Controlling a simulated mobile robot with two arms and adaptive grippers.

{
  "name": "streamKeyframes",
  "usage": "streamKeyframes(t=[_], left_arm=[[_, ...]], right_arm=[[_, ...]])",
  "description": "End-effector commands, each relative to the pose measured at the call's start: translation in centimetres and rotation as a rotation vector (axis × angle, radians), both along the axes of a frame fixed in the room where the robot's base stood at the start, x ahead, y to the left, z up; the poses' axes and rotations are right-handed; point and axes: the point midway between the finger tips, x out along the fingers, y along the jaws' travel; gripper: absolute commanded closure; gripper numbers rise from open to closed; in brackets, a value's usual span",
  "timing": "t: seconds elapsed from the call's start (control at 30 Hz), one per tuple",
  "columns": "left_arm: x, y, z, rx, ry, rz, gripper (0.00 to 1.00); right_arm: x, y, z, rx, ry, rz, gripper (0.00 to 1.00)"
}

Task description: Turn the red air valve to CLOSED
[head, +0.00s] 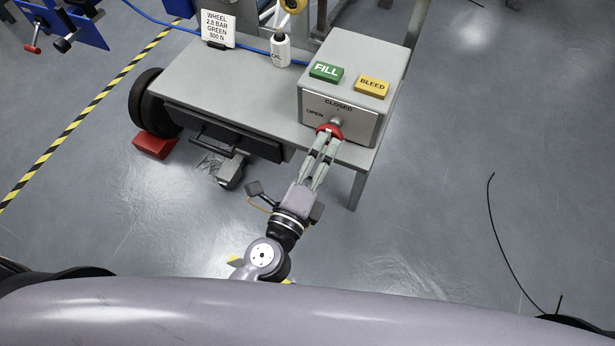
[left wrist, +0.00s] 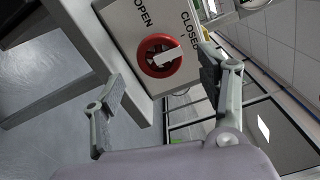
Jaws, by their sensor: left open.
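The red air valve (head: 330,130) is a round red knob on the front of a grey box (head: 352,72). OPEN is printed to its left and CLOSED above it. In the left wrist view the valve (left wrist: 146,58) is a red ring with a pale bar across it; I cannot tell which label the bar marks. My left gripper (head: 322,145) reaches up to the valve and partly covers it in the head view. In the left wrist view the gripper (left wrist: 163,82) is open, with the valve ahead between its spread fingers; contact is unclear. My right gripper is not in view.
The box has a green FILL button (head: 326,71) and a yellow BLEED button (head: 372,86). It stands on a grey cart (head: 215,85) with a white bottle (head: 280,50) and a sign (head: 218,28). A red chock (head: 155,145) lies by the wheel. Floor right of the cart is mostly clear.

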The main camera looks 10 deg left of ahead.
Motion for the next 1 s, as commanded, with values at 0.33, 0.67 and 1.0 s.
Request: streamKeyframes(t=[0.33, 0.67, 1.0], left_arm=[[-5.7, 1.8, -0.1, 0.004, 0.0, -0.003, 0.33], [-6.8, 2.2, 0.0, 0.0, -0.001, 0.0, 0.33], [-6.8, 2.2, 0.0, 0.0, 0.0, 0.0, 0.33]], right_arm=[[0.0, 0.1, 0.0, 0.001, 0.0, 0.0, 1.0], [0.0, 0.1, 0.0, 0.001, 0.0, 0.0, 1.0], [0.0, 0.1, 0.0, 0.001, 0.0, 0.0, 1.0]])
